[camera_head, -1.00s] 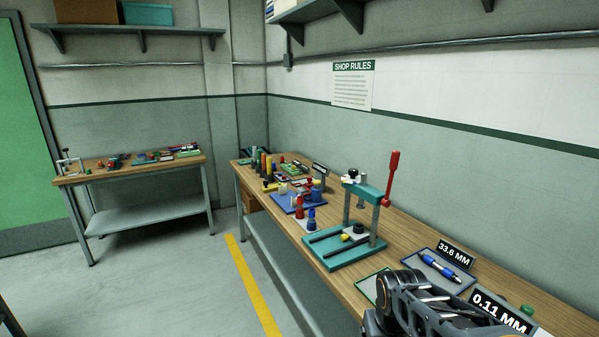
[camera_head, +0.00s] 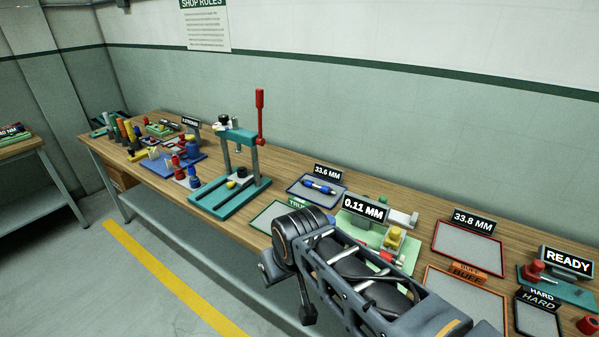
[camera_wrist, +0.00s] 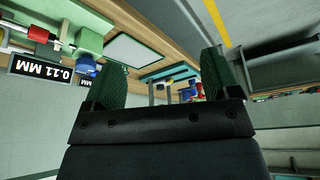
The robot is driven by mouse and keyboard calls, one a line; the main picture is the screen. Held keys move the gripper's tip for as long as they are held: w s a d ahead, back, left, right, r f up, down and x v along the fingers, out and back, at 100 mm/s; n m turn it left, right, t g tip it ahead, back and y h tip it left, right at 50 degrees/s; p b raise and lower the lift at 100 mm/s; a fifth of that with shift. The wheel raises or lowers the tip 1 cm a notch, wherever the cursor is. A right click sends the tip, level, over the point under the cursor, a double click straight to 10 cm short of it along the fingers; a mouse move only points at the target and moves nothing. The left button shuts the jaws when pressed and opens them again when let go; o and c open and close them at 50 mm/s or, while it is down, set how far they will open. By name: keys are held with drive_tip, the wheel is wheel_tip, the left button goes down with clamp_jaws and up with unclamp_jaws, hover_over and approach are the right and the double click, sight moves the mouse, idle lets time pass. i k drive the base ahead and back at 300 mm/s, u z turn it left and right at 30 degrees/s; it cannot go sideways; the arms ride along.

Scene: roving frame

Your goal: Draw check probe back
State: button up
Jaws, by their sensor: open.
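The green gauge fixture (camera_head: 362,232) stands on the long bench behind my forearm in the head view, with a sign reading 0.11 MM (camera_head: 365,208). It carries a yellow part (camera_head: 393,238) and a grey block at its right end. I cannot tell for sure which part is the check probe; my arm hides some of the fixture. In the wrist view, the fixture (camera_wrist: 88,28) is at upper left, with a red part (camera_wrist: 38,34) on a pale rod. My gripper (camera_wrist: 162,65) is open and empty, apart from the fixture.
A teal press (camera_head: 232,185) with a red lever stands left of the fixture. A tray with a blue part (camera_head: 318,187) lies behind. Empty marked trays (camera_head: 466,243) and a READY station (camera_head: 568,262) are at right. Floor is clear along the yellow line (camera_head: 165,270).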

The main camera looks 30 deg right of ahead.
sight(392, 241)
drive_tip(key=z, duration=1.2)
drive_tip(key=k, duration=0.45)
drive_tip(key=z, duration=0.35)
drive_tip(key=i, duration=0.5)
drive_tip(key=z, duration=0.05)
drive_tip(key=k, duration=1.15)
drive_tip(key=u, duration=0.6)
drive_tip(key=i, duration=1.35)
drive_tip(key=z, duration=0.65)
